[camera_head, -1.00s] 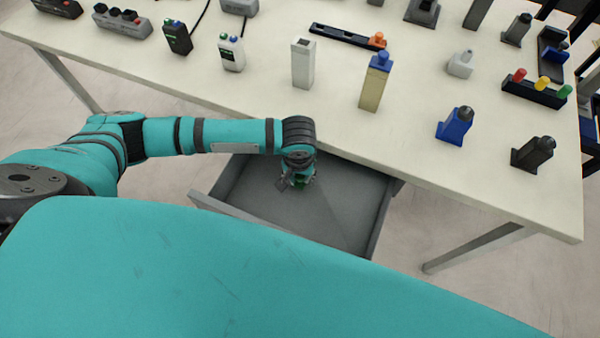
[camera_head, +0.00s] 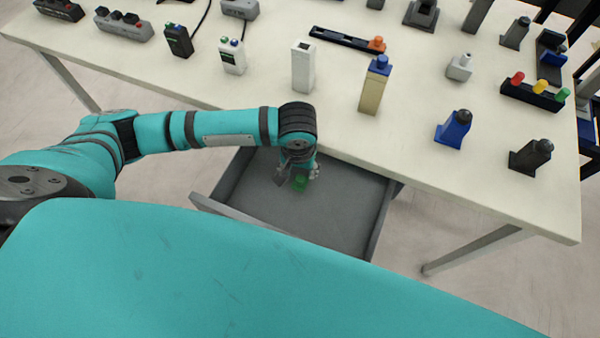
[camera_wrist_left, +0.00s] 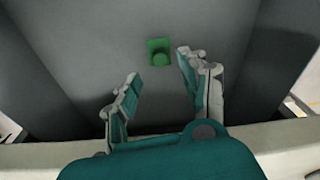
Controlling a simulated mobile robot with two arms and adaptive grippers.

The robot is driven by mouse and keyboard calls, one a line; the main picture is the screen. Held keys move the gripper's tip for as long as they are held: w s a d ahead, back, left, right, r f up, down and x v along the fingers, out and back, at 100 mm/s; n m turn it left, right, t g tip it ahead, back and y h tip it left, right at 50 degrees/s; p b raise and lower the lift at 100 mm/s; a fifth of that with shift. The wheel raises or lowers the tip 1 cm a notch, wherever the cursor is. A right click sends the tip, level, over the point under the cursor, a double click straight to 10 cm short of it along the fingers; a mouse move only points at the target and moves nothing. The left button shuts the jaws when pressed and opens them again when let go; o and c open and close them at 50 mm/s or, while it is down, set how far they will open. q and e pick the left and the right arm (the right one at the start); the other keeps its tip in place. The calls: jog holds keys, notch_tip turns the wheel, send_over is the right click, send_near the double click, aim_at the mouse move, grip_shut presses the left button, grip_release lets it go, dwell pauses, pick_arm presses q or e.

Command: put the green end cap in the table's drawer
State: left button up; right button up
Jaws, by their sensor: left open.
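The green end cap (camera_head: 300,183) lies on the floor of the table's open grey drawer (camera_head: 340,215). In the left wrist view the cap (camera_wrist_left: 160,52) shows as a small green square with a round part, clear of the drawer walls. My left gripper (camera_head: 297,178) points down into the drawer just above the cap. In the left wrist view its two fingers (camera_wrist_left: 158,85) are spread apart with nothing between them, and the cap lies beyond the fingertips. My right gripper is not in view.
The white table top (camera_head: 250,90) stands above the drawer. On it are a white block (camera_head: 303,66), a tan block with a blue top (camera_head: 375,85), a blue piece (camera_head: 454,127) and a rack with red, yellow and green caps (camera_head: 533,92). The drawer's right side is empty.

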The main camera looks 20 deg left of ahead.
pick_arm(q)
notch_tip(320, 180, up, 6)
jog(key=shift+s+r, duration=0.2)
jog(key=shift+s, duration=0.2)
